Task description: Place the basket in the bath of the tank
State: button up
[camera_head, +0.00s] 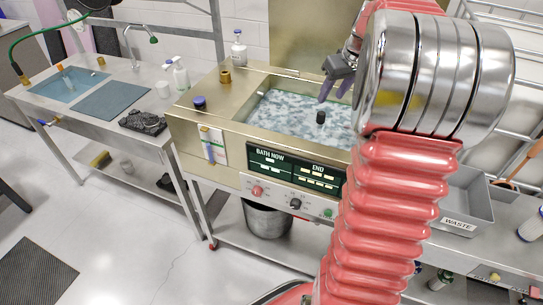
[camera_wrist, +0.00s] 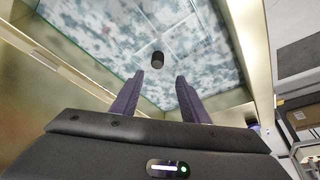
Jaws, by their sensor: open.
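The tank (camera_head: 232,170) is a brass-coloured box with a front control panel marked BATH NOW and END. Its open bath (camera_head: 277,108) holds pale, cloudy blue-grey liquid with foam. A black knob (camera_head: 320,117) stands up out of the bath; it also shows in the wrist view (camera_wrist: 157,59). Thin straight pale lines run out near the knob in the wrist view; they may be the basket's frame, but the basket's body cannot be made out. My gripper (camera_head: 334,95), with purple fingers, is over the bath, open and empty. In the wrist view its fingertips (camera_wrist: 160,78) are apart, short of the knob.
A grey bin marked WASTE (camera_head: 463,205) is right of the tank. A steel bench (camera_head: 95,75) with a sink and a dark mat (camera_head: 113,101) is on the left. A brown jar (camera_head: 225,77) and a blue-capped bottle (camera_head: 200,103) stand on the tank's rim.

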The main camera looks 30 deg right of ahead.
jog(key=s+a+r, duration=0.2)
jog(key=s+a, duration=0.1)
jog(key=a, duration=0.9)
jog(key=s+a+r, duration=0.3)
jog(key=a, duration=0.9)
jog(key=s+a+f, duration=0.2)
jog(key=s+a, duration=0.5)
jog(key=s+a+f+n+t, duration=0.1)
jog(key=s+a+f, duration=0.2)
jog(key=s+a, duration=0.3)
jog(key=shift+s+a+y, duration=0.3)
jog(key=shift+s+a, duration=0.1)
jog(key=shift+s, duration=0.05)
jog(key=shift+c, duration=0.5)
